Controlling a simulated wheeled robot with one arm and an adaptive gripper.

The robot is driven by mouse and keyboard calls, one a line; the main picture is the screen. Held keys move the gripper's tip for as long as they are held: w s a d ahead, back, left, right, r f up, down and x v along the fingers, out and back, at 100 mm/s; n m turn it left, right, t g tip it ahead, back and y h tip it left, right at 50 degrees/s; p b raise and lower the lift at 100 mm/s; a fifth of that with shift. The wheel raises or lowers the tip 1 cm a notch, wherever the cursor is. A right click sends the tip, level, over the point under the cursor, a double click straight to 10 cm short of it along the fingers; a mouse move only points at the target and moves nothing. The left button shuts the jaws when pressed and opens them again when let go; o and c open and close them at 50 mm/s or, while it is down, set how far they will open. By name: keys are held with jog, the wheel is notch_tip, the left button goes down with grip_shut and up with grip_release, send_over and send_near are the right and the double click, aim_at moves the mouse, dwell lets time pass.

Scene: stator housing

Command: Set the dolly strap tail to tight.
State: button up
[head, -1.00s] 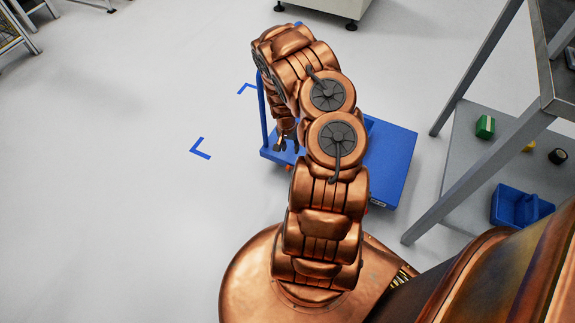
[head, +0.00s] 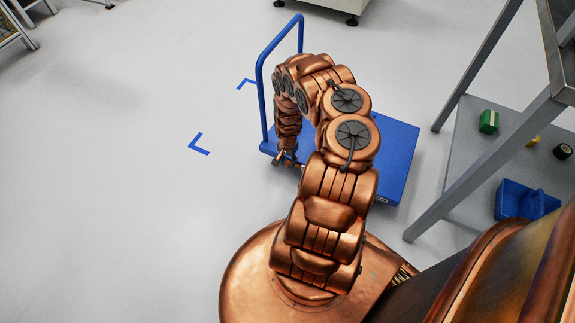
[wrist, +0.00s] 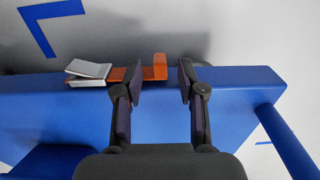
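The blue dolly (head: 397,150) stands on the floor beyond my base, its upright handle at the left. In the wrist view, an orange strap tail (wrist: 160,66) sticks out from a silver buckle (wrist: 88,69) at the edge of the blue platform (wrist: 240,82). My gripper (wrist: 161,78) is open, with its two dark fingers apart. The strap's upturned end shows between the fingertips, nearer the left finger, which covers part of the strap. I cannot tell whether that finger touches it. In the head view my gripper (head: 287,160) is small, at the dolly's left edge.
A grey metal table (head: 482,180) with a lower shelf stands to the right. It holds a blue bin (head: 525,200) and a green box (head: 488,121). Blue floor marks (head: 199,145) lie left of the dolly.

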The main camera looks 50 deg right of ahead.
jog(key=shift+f, duration=0.75)
grip_shut()
